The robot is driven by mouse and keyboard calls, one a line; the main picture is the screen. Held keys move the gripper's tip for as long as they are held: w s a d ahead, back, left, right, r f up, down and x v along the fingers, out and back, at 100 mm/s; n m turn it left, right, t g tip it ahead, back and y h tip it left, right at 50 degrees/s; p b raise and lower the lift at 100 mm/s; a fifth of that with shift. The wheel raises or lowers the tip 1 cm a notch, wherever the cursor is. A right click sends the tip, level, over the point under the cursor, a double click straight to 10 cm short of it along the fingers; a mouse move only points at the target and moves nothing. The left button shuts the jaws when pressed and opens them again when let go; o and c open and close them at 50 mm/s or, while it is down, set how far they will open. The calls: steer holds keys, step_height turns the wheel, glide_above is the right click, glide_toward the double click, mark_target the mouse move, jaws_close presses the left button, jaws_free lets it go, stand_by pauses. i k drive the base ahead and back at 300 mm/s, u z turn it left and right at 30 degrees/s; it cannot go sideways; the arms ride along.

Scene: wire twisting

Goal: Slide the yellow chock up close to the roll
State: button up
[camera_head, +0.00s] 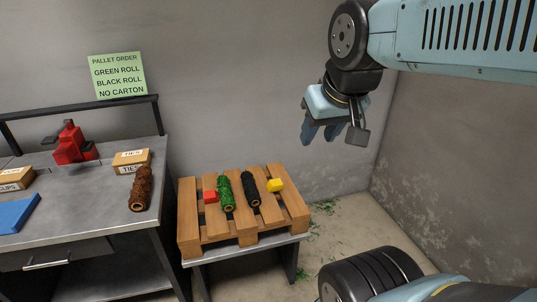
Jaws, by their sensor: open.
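The yellow chock (275,185) sits on the wooden pallet (294,212), to the right of the black roll (250,189). A small gap seems to show between the chock and the roll. The green roll (225,193) lies left of the black roll. A red chock (210,196) sits at the green roll's left side. My gripper (332,135) is open and empty, raised in the air above and to the right of the pallet, well clear of the yellow chock.
A metal workbench (95,222) on the left holds a brown roll (141,188), boxes marked TIES (132,161) and CLIPS, a red vise (71,145) and a blue item (17,214). A green sign (118,76) hangs behind. The air above the pallet is clear.

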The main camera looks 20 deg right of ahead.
mark_target(276, 185)
steer(key=z, duration=0.4)
steer(key=i, duration=0.95)
steer(key=z, duration=0.15)
